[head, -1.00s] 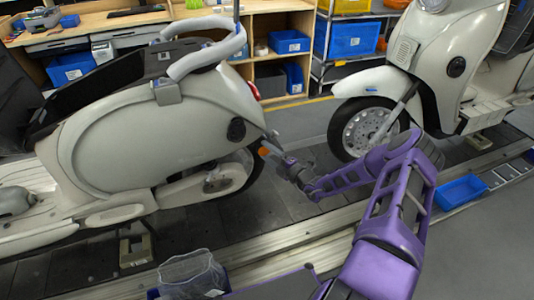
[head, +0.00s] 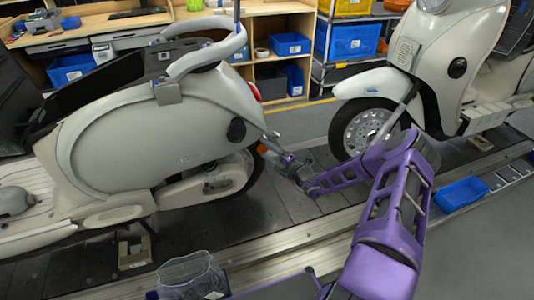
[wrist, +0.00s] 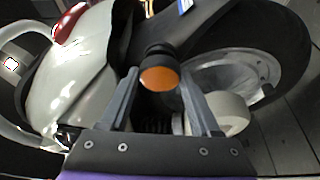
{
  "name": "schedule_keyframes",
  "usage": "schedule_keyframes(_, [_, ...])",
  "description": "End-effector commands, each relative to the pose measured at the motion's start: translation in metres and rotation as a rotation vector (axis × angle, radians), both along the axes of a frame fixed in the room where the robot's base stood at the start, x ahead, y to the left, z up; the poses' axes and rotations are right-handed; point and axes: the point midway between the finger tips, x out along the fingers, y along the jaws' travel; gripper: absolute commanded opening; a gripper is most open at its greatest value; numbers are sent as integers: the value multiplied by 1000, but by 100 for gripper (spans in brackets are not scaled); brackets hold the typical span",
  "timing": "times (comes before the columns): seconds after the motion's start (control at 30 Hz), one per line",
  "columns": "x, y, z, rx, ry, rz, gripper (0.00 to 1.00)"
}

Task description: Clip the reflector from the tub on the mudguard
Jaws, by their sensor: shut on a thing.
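The reflector (wrist: 160,78) is an orange disc with a dark round body, seen between the two fingers of my gripper (wrist: 160,88) in the wrist view. In the head view it is a small orange spot (head: 262,149) at the tail of the left scooter, just beyond my gripper (head: 271,146). My gripper is shut on it. The mudguard (wrist: 122,32) seems to be the dark flap between the pale body and the rear tyre. I cannot tell whether the reflector touches it. Which container is the tub is unclear; a blue tub (head: 460,194) lies at right.
The left scooter's rear tyre (wrist: 265,35) is close beside the gripper. A second scooter (head: 440,55) stands behind my arm at right. A clear-lined bin (head: 190,275) is at the front. Shelves with blue bins (head: 288,43) stand at the back.

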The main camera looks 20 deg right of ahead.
Motion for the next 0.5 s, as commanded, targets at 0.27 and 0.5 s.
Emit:
schedule_keyframes(0.27, [9,1,0,-1,0,1,11])
schedule_keyframes(0.5, [10,1,1,0,0,0,11])
